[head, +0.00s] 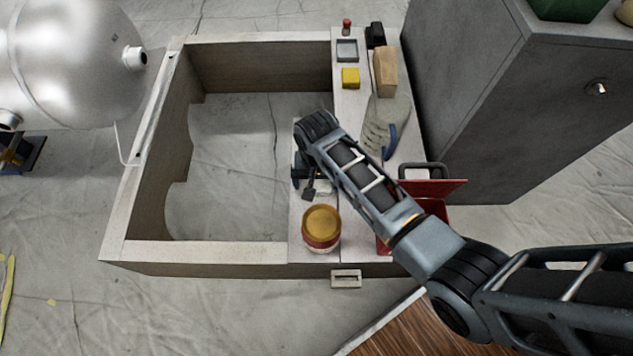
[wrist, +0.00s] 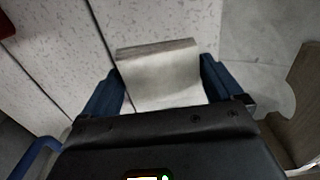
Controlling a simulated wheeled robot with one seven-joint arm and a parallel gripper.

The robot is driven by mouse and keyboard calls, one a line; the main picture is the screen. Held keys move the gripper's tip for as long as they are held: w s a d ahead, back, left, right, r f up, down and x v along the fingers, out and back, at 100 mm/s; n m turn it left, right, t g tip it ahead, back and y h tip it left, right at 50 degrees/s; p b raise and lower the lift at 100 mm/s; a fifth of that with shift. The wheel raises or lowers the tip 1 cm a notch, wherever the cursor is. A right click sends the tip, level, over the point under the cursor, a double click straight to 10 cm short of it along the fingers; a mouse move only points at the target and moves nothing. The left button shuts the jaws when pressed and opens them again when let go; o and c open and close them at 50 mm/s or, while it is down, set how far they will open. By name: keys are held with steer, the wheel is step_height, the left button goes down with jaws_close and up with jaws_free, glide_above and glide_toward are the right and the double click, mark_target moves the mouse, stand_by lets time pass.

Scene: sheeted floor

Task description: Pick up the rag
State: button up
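The rag appears to be the pale, off-white cloth-like piece (wrist: 160,82) in the wrist view. It lies on the speckled ledge with a darker fold along its far edge. My gripper (wrist: 162,85) is over it, with its two blue fingers apart, one on each side of it. The fingers are very close to its side edges, and I cannot tell whether they touch. In the head view my gripper (head: 306,178) is low over the ledge, behind the yellow-lidded can. There my arm hides most of the rag.
The yellow-lidded can (head: 321,229) stands on the ledge's near end. A red toolbox (head: 434,208) and a blue-handled tool (head: 385,130) are right of my arm. A yellow block (head: 350,78) and wooden block (head: 385,72) stand farther back. The frame's open middle (head: 235,150) is clear.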

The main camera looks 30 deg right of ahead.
steer(key=c, duration=0.3)
steer(key=shift+r+p, duration=0.3)
steer(key=shift+r, duration=0.15)
step_height(320, 180, up, 4)
steer(key=shift+f+p, duration=0.1)
steer(key=shift+p, duration=0.95)
steer(key=w+d+r, duration=0.2)
steer(key=d, duration=0.1)
steer(key=w+d+r+p, duration=0.1)
steer(key=w+d+r, duration=0.1)
steer(key=w+d, duration=0.1)
steer(key=w+d+r+p, duration=0.1)
steer(key=w+d+r, duration=0.1)
steer(key=d, duration=0.1)
steer(key=shift+w+r, duration=0.15)
steer(key=shift+w, duration=0.15)
